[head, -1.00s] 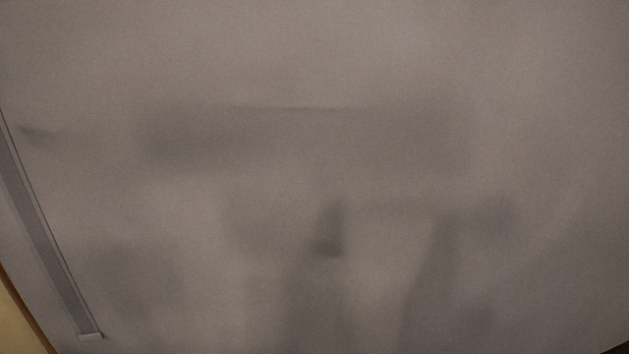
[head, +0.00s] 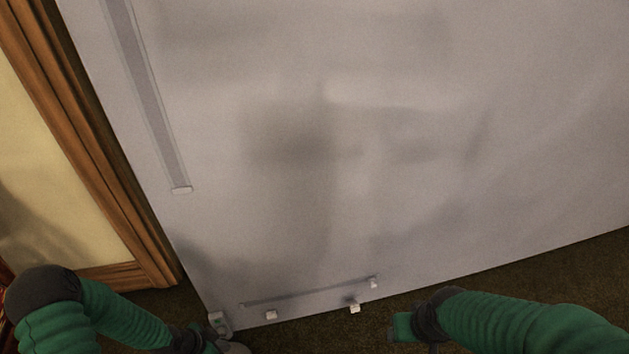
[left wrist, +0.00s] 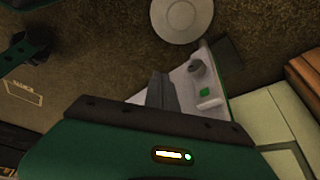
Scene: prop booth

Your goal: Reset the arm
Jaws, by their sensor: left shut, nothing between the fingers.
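My left arm, with a green ribbed sleeve, comes in at the bottom left of the head view. Its hand is cut by the bottom edge there. In the left wrist view my left gripper (left wrist: 159,82) shows its grey fingers together, with nothing between them. They point toward a white fitting with a green square (left wrist: 205,92); I cannot tell whether they touch it. My right arm comes in from the right in the head view. Its green hand (head: 403,326) is over the carpet, and its fingers cannot be made out.
A large pale grey panel (head: 420,190) fills most of the head view, with small white fittings along its lower edge. A wooden frame (head: 95,150) stands at its left. Brown carpet (head: 560,275) shows below. A round grey disc (left wrist: 182,18) lies in the left wrist view.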

